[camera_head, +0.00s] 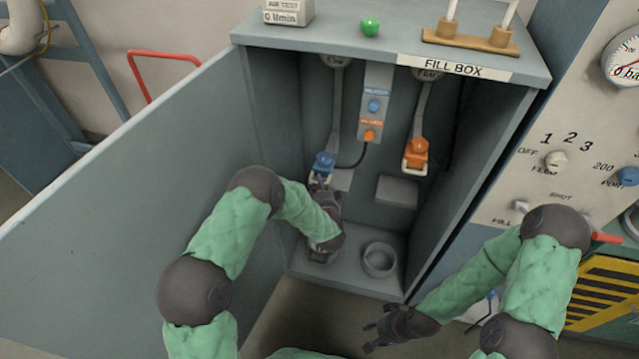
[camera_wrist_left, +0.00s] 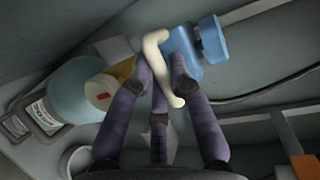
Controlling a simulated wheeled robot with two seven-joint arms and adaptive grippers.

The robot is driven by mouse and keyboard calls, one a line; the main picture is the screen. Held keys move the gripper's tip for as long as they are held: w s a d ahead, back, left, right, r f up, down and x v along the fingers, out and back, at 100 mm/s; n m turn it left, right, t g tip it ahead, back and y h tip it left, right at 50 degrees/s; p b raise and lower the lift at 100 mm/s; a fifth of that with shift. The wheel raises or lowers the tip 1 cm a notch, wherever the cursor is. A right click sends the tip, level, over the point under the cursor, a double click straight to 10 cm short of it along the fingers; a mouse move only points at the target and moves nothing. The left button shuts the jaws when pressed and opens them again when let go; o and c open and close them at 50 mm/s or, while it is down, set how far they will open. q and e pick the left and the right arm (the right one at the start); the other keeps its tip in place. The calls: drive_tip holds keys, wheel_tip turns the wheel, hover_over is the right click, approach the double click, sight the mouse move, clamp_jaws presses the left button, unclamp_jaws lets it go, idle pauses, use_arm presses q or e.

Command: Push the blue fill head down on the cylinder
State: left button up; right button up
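The blue fill head (camera_head: 323,163) hangs on its hose in the left half of the fill box. In the left wrist view the fill head (camera_wrist_left: 190,45) shows beyond my fingers, with a cream lever (camera_wrist_left: 158,60) running down between them. The light-blue cylinder (camera_wrist_left: 75,92) with a label and brass-coloured neck (camera_wrist_left: 121,68) is at the left there. In the head view my arm and hand mostly hide it. My left gripper (camera_head: 323,190) is just below the fill head, its fingers apart around the lever; firm contact cannot be told. My right gripper (camera_head: 374,330) is open and empty, outside the box.
An orange fill head (camera_head: 416,152) hangs in the box's right half, above an empty ring holder (camera_head: 379,259). A panel with blue and orange buttons (camera_head: 374,105) is between the hoses. The open door (camera_head: 130,190) stands left; the box's right wall (camera_head: 475,165) bounds the space.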

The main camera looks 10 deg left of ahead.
use_arm(q)
drive_tip(key=o, duration=0.4)
drive_tip(key=shift+f, duration=0.35)
drive_tip(key=shift+r, duration=0.1)
drive_tip(key=shift+s+d, duration=0.1)
drive_tip(key=shift+s, duration=0.15)
drive_tip(key=v, duration=1.1)
drive_tip(key=shift+s, duration=0.25)
drive_tip(key=shift+r, duration=0.15)
